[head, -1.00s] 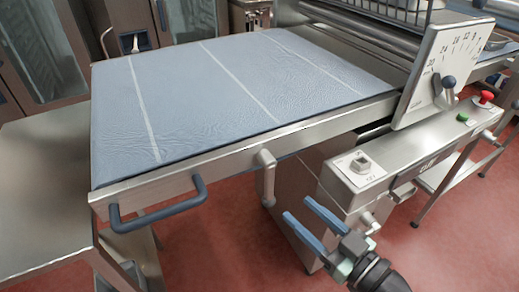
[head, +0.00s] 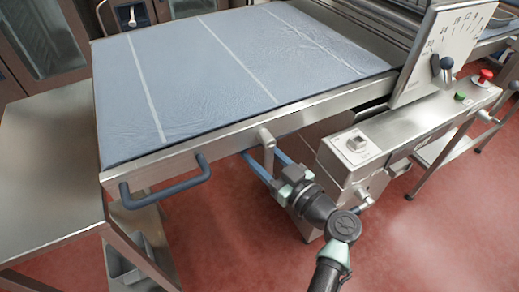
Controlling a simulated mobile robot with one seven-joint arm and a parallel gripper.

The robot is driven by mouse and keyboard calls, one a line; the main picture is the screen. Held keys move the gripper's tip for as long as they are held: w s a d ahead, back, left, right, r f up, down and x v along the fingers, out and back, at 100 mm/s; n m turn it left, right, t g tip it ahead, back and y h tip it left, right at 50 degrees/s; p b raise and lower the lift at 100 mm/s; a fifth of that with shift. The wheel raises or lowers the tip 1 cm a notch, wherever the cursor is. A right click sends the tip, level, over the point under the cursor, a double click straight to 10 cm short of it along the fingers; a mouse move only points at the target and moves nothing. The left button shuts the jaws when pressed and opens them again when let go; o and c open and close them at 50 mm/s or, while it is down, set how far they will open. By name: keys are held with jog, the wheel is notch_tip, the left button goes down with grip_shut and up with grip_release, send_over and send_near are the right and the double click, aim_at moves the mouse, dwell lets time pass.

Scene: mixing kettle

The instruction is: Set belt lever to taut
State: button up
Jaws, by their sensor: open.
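The belt lever, as I take it, is a short steel handle (head: 267,145) on the side rail of the blue belt table (head: 150,174). It hangs down from a rounded knob at its top. My gripper (head: 263,162) is at the lever, its two blue fingers pointing up and left towards the rail. The fingers are apart, and the lever's lower part shows between them. I cannot tell whether either finger touches it. The lever's lowest end is close to the fingers and hard to make out.
A blue bar handle (head: 165,190) juts from the rail's left end. Right of my gripper is a control box with a switch (head: 356,143), a green button (head: 460,96) and a red button (head: 486,75). A dial plate (head: 440,50) stands above.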

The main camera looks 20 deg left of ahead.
jog(key=shift+a, duration=0.1)
grip_shut()
dwell(1.4)
